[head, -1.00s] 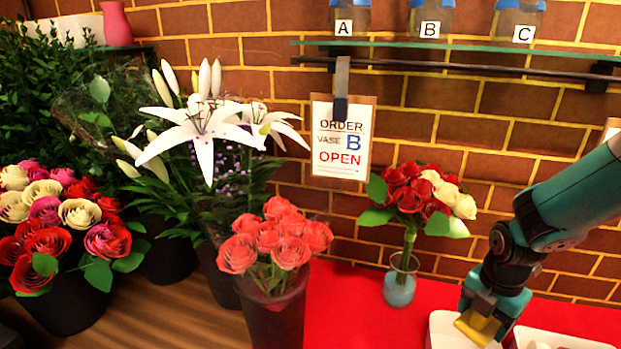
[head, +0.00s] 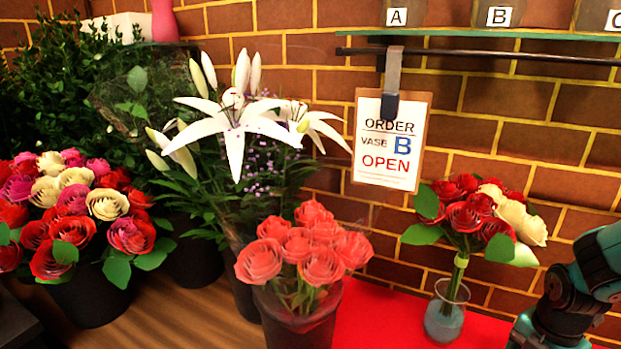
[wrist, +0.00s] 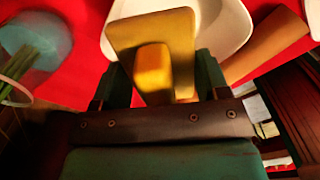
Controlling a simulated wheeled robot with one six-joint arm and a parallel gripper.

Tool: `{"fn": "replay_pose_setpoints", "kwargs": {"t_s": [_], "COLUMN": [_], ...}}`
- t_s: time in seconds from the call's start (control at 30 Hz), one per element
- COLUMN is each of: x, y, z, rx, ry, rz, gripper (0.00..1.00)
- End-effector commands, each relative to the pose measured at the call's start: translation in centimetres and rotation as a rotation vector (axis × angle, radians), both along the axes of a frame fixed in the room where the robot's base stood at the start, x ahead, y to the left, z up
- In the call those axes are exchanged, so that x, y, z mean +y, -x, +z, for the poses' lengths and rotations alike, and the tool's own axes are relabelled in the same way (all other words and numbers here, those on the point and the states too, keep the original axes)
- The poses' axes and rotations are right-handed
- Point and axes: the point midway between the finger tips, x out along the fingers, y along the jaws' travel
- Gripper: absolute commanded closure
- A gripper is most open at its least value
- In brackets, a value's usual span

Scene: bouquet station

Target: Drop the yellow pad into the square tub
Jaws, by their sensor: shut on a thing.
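The yellow pad (wrist: 150,30) is a flat plate with a yellow-orange block on its near face, seen in the wrist view. My gripper (wrist: 160,78) is shut on it, with one finger at each side. A white tub (wrist: 232,28) with rounded corners shows behind the pad, partly hidden by it. The pad overlaps the tub's near part in this view; its height above the tub cannot be told. In the head view only my arm shows at the lower right; pad, tub and gripper are out of frame.
A glass vase (head: 446,312) with red and cream roses stands on the red cloth (head: 375,315); a blurred vase (wrist: 35,45) is at left in the wrist view. A tan object (wrist: 268,45) lies right of the tub. A bucket of coral roses (head: 300,325) stands further left.

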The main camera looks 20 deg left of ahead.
Motion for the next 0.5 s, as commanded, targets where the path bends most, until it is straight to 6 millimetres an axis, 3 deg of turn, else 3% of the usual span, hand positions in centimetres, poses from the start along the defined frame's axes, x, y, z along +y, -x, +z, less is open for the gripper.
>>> {"fn": "replay_pose_setpoints", "kwargs": {"t_s": [0.23, 0.27, 0.37, 0.5], "x": [0.01, 0.01, 0.01, 0.01], "y": [-0.02, -0.02, -0.02, -0.02], "z": [-0.01, -0.01, -0.01, -0.01], "rx": [-0.001, -0.001, -0.001, -0.001], "ry": [0.0, 0.0, 0.0, 0.0], "rz": [0.0, 0.0, 0.0, 0.0], "gripper": [0.54, 0.25, 0.02, 0.02]}}
